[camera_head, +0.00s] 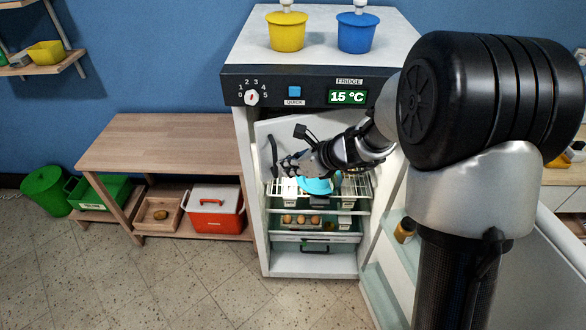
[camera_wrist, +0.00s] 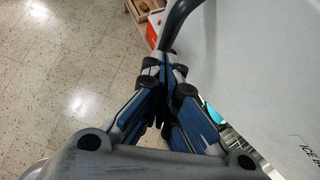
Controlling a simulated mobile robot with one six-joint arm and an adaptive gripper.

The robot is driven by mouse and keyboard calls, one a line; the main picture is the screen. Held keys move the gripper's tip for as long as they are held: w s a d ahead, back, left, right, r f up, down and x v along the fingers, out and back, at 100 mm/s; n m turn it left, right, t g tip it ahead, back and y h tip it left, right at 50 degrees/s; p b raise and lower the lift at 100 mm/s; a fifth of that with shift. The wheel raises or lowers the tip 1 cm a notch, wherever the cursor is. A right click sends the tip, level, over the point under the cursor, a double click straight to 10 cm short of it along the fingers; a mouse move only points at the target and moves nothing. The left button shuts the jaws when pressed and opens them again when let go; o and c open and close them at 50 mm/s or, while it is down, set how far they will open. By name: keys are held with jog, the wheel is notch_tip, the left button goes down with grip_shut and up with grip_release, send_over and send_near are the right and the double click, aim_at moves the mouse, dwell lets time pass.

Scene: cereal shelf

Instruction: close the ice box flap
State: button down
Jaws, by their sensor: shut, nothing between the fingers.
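The ice box flap (camera_head: 283,131) is a pale grey panel across the top of the open fridge (camera_head: 250,190). Its curved black handle (camera_head: 272,152) is on its left side. In the wrist view the flap (camera_wrist: 262,60) fills the right side with part of its "ICE B" lettering, and the handle (camera_wrist: 178,22) rises past the fingertips. My gripper (camera_head: 286,167) is shut and empty, its tips (camera_wrist: 164,72) close beside the handle's lower end. I cannot tell if they touch it. My arm hides the flap's right part, so how far it stands open is unclear.
A turquoise item (camera_head: 316,186) sits on the wire shelf below the flap, with eggs (camera_head: 301,219) lower down. The open fridge door (camera_head: 385,262) is at the right. A wooden bench (camera_head: 160,140) and a red cooler (camera_head: 214,212) stand left. The floor in front is clear.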

jog(key=w+a+m+t+h+p, duration=0.1)
jog(key=w+a+m+h, duration=0.1)
jog(key=w, duration=0.8)
jog(key=shift+a+m+t, duration=0.3)
jog(key=shift+a+m, duration=0.2)
jog(key=shift+a, duration=0.25)
jog(key=shift+w, duration=0.1)
